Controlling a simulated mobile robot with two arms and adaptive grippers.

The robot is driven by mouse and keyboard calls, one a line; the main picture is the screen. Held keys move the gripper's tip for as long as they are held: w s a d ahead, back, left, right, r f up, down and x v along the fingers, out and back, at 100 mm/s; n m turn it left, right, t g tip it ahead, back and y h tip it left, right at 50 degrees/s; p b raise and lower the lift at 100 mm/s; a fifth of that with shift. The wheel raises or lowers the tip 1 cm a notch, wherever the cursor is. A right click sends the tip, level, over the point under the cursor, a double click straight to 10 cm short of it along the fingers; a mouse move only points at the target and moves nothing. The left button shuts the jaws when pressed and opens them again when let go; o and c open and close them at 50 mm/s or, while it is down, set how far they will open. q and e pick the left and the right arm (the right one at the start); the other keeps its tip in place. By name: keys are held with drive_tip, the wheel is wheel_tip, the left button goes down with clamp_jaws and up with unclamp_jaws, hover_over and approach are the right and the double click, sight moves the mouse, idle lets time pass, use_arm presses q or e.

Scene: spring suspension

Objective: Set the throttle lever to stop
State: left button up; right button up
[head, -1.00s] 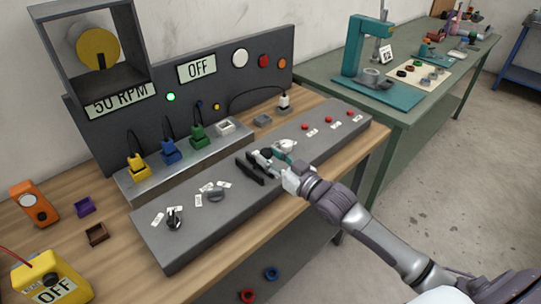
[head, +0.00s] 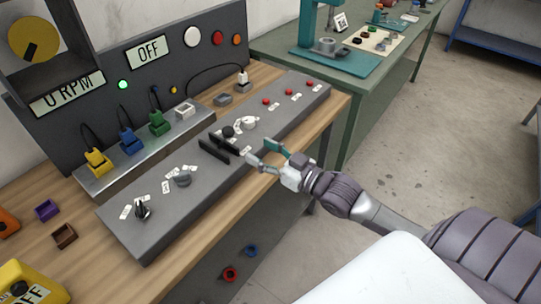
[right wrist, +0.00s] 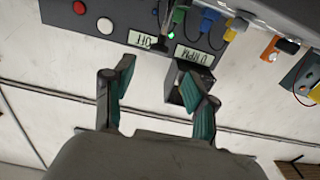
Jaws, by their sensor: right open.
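The throttle lever appears to be the black-knobbed lever (head: 228,131) beside two dark upright plates (head: 214,149) on the sloping grey console (head: 205,190). Its knob leans to the far side, near small white labels; their text is too small to read. My right gripper (head: 260,151) is open and empty, at the console's front edge, right of the plates and apart from the lever. In the right wrist view its green-padded fingers (right wrist: 160,85) are spread with nothing between. The display (head: 67,94) reads 0 RPM. My left gripper is not in view.
A grey rotary knob (head: 182,179), a black switch (head: 142,210) and a white knob (head: 249,122) share the console. Red buttons (head: 288,90) line its right end. The panel sign (head: 149,50) reads OFF. A green table (head: 300,50) stands behind right. Floor to the right is clear.

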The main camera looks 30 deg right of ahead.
drive_tip(key=shift+v, duration=1.15)
